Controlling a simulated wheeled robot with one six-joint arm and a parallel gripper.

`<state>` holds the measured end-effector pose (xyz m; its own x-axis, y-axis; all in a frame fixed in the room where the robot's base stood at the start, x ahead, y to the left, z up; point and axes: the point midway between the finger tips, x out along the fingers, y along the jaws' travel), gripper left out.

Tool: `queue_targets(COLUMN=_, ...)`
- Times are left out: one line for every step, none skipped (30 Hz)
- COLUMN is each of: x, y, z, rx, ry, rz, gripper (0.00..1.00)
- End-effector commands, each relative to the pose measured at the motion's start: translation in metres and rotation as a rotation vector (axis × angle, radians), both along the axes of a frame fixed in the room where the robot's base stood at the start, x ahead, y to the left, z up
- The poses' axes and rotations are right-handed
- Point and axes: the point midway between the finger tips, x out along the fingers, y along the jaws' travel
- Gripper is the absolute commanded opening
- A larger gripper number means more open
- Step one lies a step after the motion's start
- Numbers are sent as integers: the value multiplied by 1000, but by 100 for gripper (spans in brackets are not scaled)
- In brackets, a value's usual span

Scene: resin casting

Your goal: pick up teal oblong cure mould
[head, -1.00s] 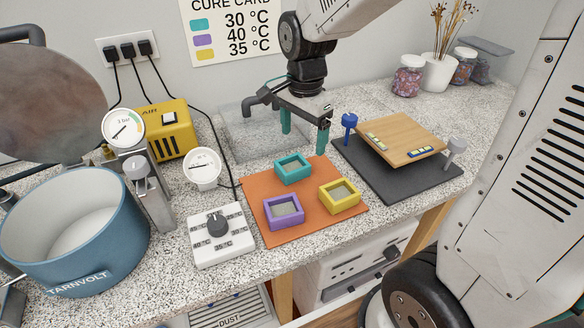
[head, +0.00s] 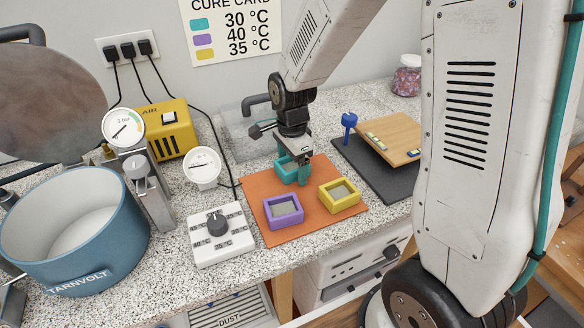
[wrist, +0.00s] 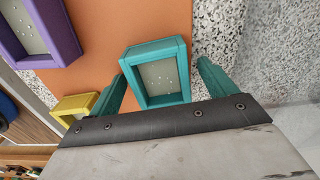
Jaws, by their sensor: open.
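The teal oblong cure mould (head: 284,164) sits on the orange mat near its back edge, partly hidden behind my gripper in the head view. In the wrist view the teal mould (wrist: 127,62) is an open rectangular frame with a pale, speckled filling. My gripper (head: 292,172) is low over the mat at the mould. In the wrist view its two teal fingers (wrist: 160,84) are apart, one on each side of the mould, with gaps showing. The fingers are open and hold nothing.
On the orange mat (head: 265,187) stand a purple mould (head: 270,222) and a yellow mould (head: 325,204). A white dial box (head: 235,248) is left of the mat. A dark base with a wooden board (head: 400,153) and blue knob (head: 348,122) is to the right.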

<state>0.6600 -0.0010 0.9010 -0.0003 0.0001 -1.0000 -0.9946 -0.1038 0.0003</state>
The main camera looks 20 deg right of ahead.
Motion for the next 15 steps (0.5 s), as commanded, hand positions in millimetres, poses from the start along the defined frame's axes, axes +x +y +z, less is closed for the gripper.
queue_targets(x=0, y=0, z=0, rx=0, ry=0, rz=0, gripper=84)
queue_targets(x=0, y=0, z=0, rx=0, ry=-1, rz=0, gripper=84)
queue_targets(x=0, y=0, z=0, rx=0, ry=0, rz=0, gripper=84)
queue_targets(x=0, y=0, z=0, rx=0, ry=0, rz=0, gripper=84)
queue_targets(x=0, y=0, z=0, rx=0, ry=0, rz=0, gripper=78)
queue_targets(x=0, y=0, z=0, rx=0, ry=0, rz=0, gripper=67)
queue_targets(x=0, y=0, z=0, rx=0, ry=0, rz=0, gripper=59)
queue_targets(x=0, y=0, z=0, rx=0, ry=0, rz=0, gripper=50)
queue_targets(x=0, y=0, z=0, rx=0, ry=0, rz=0, gripper=39)
queue_targets(x=0, y=0, z=0, rx=0, ry=0, rz=0, gripper=33)
queue_targets(x=0, y=0, z=0, rx=0, ry=0, rz=0, gripper=33)
queue_targets(x=0, y=0, z=1, rx=0, ry=-1, rz=0, gripper=33)
queue_targets(x=0, y=0, z=1, rx=0, ry=-1, rz=0, gripper=33)
queue_targets(x=0, y=0, z=1, rx=0, ry=-1, rz=0, gripper=33)
queue_targets(x=0, y=0, z=1, rx=0, ry=-1, rz=0, gripper=33)
